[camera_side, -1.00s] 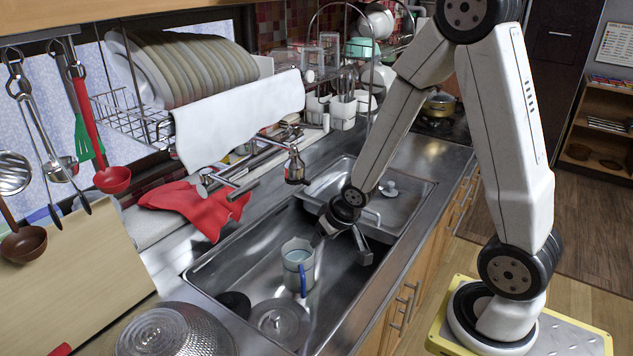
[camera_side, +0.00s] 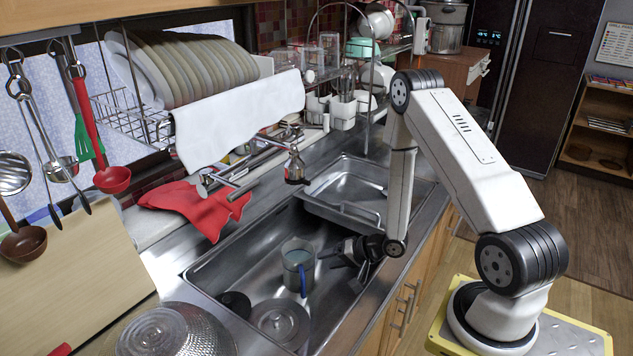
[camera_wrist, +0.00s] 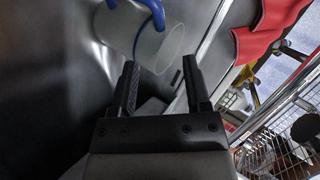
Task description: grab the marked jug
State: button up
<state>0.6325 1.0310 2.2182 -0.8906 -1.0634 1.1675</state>
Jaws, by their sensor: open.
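The jug (camera_side: 297,262) is a clear, frosted cup with a blue handle (camera_side: 303,281). It stands in the sink basin in the side view. In the wrist view the jug (camera_wrist: 158,48) is ahead of the fingers, with its blue handle at the top edge. I see no separate mark on it. My gripper (camera_side: 335,257) is open and empty, just right of the jug in the side view. In the wrist view its two fingers (camera_wrist: 160,75) point at the jug with a gap between them. I cannot tell whether a fingertip touches it.
The jug stands in the steel sink (camera_side: 262,240). A round lid (camera_side: 280,322) and a dark round item (camera_side: 235,303) lie near it. A faucet (camera_side: 290,170) reaches over the sink's back edge. A red cloth (camera_side: 200,207) lies behind, and a metal colander (camera_side: 175,332) stands at front left.

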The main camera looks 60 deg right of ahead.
aim_at(303, 267)
jog(key=shift+s+f, duration=0.15)
jog(key=shift+f, duration=0.05)
jog(key=shift+x, duration=1.3)
jog(key=shift+x, duration=2.6)
jog(key=shift+r, duration=0.15)
grip_shut()
jog(key=shift+r, duration=0.1)
